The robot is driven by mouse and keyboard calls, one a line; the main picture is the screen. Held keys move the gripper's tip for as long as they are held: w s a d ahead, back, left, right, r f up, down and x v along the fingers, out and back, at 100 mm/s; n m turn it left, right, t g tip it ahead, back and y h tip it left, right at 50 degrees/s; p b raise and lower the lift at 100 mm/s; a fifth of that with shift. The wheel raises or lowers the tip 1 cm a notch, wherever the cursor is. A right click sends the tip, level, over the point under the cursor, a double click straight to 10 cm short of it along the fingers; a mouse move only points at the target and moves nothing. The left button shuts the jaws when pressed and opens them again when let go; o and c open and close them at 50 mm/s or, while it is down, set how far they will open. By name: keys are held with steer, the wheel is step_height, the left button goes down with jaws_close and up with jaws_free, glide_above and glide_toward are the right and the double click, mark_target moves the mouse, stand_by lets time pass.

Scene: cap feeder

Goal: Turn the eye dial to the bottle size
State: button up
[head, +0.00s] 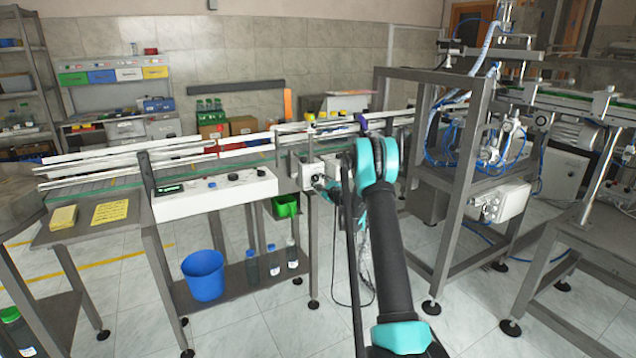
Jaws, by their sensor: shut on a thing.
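A small white box (308,172), which looks like the eye's housing, is fixed at the conveyor's front edge, just right of the control panel. My gripper (321,183) is at the front face of this box, small and dark in the head view. It is shut at the dark dial there. The dial is mostly hidden by the fingers, and its scale and pointer cannot be read.
A white control panel (215,195) with knobs is left of my gripper. A blue bucket (203,275) sits below it. A green bin (286,206) hangs close by. A yellow note (110,212) lies on the left table. A metal machine frame (466,170) stands on the right.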

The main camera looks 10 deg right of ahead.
steer(key=n, duration=1.2)
steer(key=shift+n, duration=0.3)
stand_by(0.4)
steer(key=o, duration=1.2)
steer(key=shift+c, duration=0.2)
steer(key=v, duration=1.2)
